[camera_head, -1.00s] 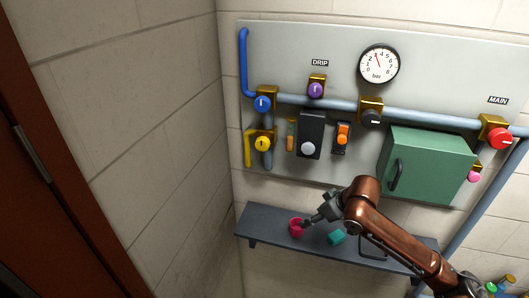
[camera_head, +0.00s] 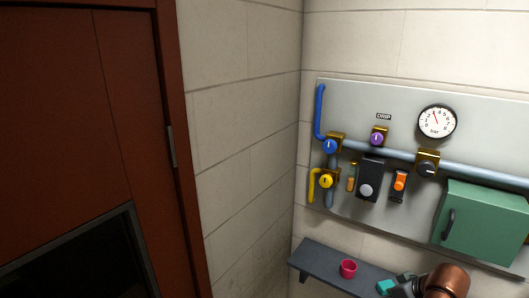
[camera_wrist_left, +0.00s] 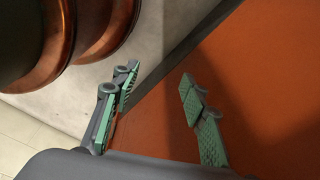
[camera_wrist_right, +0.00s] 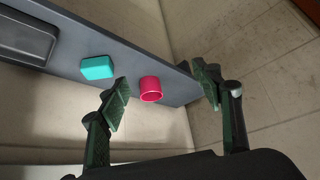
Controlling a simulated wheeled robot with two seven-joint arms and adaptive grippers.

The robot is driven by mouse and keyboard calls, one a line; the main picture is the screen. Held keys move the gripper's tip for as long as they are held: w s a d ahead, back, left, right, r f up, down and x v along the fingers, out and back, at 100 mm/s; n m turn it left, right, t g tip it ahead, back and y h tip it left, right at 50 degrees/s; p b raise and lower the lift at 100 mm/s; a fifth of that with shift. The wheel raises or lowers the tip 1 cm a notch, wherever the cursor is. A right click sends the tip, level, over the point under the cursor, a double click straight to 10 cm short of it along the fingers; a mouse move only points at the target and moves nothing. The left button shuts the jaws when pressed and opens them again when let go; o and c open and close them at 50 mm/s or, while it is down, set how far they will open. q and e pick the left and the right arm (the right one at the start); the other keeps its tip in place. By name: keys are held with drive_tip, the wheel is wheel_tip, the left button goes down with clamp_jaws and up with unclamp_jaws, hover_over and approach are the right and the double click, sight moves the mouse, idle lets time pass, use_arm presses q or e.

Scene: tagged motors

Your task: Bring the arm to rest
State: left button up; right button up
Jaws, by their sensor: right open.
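The cup (camera_head: 348,268) stands on the grey shelf (camera_head: 318,262). My left gripper (camera_wrist_left: 159,77) is open and empty in the left wrist view, in front of an orange-brown surface (camera_wrist_left: 250,90); it is not in the head view.
The wall panel (camera_head: 350,105) carries pipes, coloured valves, a gauge (camera_head: 437,121) and a green cabinet (camera_head: 485,225) above the shelf. A dark tray (camera_wrist_right: 25,38) lies on the shelf. A red-brown door (camera_head: 90,130) stands at the left.

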drive_tip(key=s+a+f+m, duration=0.1)
drive_tip(key=s+f, duration=0.4)
drive_tip(key=f, duration=0.5)
drive_tip(key=s+a+f, duration=0.1)
drive_tip(key=s+f, duration=0.4)
drive_tip(key=f, duration=0.5)
drive_tip(key=s+d+f+m+g+h, duration=0.15)
drive_tip(key=s+f, duration=0.35)
drive_tip(key=s, duration=0.5)
drive_tip(key=s+f+m+g+h, duration=0.1)
drive_tip(key=s+f+m+h, duration=0.1)
drive_tip(key=s+f, duration=0.55)
drive_tip(key=s+a+f+g+b, duration=0.2)
drive_tip(key=f+b, duration=0.9)
drive_tip(key=f, duration=2.7)
use_arm(q)
wheel_tip(320, 180, down, 21)
drive_tip(key=b, duration=1)
drive_tip(key=shift+s, duration=0.4)
use_arm(e)
drive_tip(key=s+f, duration=1)
drive_tip(key=f, duration=0.3)
drive_tip(key=s+f+n, duration=0.1)
drive_tip(key=s+f, duration=0.9)
drive_tip(key=f, duration=0.4)
drive_tip(key=shift+d+f+g+y, duration=0.25)
drive_tip(key=shift+f+g+y, duration=0.1)
drive_tip(key=shift+y, duration=0.1)
drive_tip(key=shift+n, duration=0.25)
